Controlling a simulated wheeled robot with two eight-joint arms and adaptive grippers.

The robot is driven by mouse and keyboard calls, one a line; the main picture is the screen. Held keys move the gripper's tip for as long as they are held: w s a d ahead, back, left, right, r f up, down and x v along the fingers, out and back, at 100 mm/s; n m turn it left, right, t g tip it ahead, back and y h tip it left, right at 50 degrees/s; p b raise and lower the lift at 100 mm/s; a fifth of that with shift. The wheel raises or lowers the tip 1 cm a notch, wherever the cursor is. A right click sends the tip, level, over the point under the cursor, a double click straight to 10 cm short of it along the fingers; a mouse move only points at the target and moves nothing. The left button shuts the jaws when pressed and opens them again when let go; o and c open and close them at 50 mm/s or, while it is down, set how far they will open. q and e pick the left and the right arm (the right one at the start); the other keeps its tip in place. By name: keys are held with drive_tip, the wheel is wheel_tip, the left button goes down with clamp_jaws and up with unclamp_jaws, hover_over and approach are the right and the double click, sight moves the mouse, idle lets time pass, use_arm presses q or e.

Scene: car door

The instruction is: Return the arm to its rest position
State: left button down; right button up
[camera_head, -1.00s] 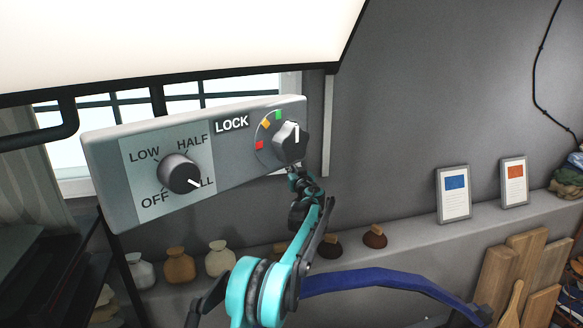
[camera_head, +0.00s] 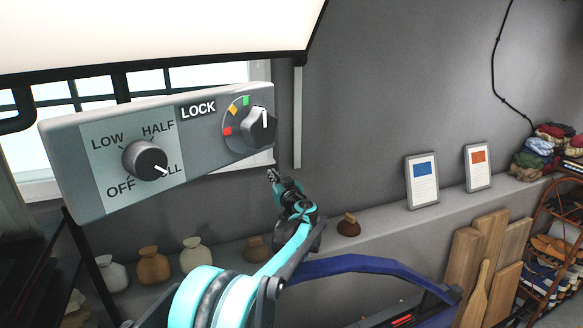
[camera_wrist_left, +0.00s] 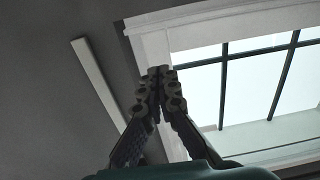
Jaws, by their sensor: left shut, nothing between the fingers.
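My left gripper (camera_head: 273,176) is shut and empty, just below the right end of the grey control panel (camera_head: 95,190) and apart from it. In the left wrist view its fingertips (camera_wrist_left: 158,72) meet, with a wall and window behind them. My teal and black left arm rises from the bottom of the head view. The panel carries a left knob (camera_head: 146,160) marked OFF, LOW, HALF and a partly covered word ending in LL, with its white mark toward that word. The right LOCK knob (camera_head: 260,128) has its white mark upright, near the green square. My right gripper is not in view.
A large white lit panel (camera_head: 150,30) hangs above. Bottles (camera_head: 153,265) and two framed cards (camera_head: 422,181) stand on a ledge. Wooden boards (camera_head: 490,250) lean below it, and a shelf of folded cloth is at the far right. A window (camera_wrist_left: 250,80) shows in the wrist view.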

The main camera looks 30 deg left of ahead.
use_arm(q)
drive_tip(key=s+d+f+m+g+h, duration=0.2)
drive_tip(key=s+d, duration=0.3)
drive_tip(key=s, duration=0.4)
drive_tip(key=s+d+f+m+g+h, duration=0.1)
drive_tip(key=s+d+f+h, duration=0.25)
drive_tip(key=s, duration=0.65)
drive_tip(key=s+d+f+m+g+h, duration=0.1)
drive_tip(key=s+d+f+m+h, duration=0.25)
drive_tip(key=s+d+f, duration=0.5)
drive_tip(key=s+d+f+m+g+h, duration=0.1)
drive_tip(key=s+d+f+m+h, duration=0.4)
drive_tip(key=s+d, duration=0.6)
wheel_tip(320, 180, down, 19)
drive_tip(key=s+a+n+b, duration=0.1)
drive_tip(key=s+b, duration=0.2)
drive_tip(key=b, duration=1.4)
drive_tip(key=shift+n+b, duration=0.3)
drive_tip(key=shift+n, duration=0.05)
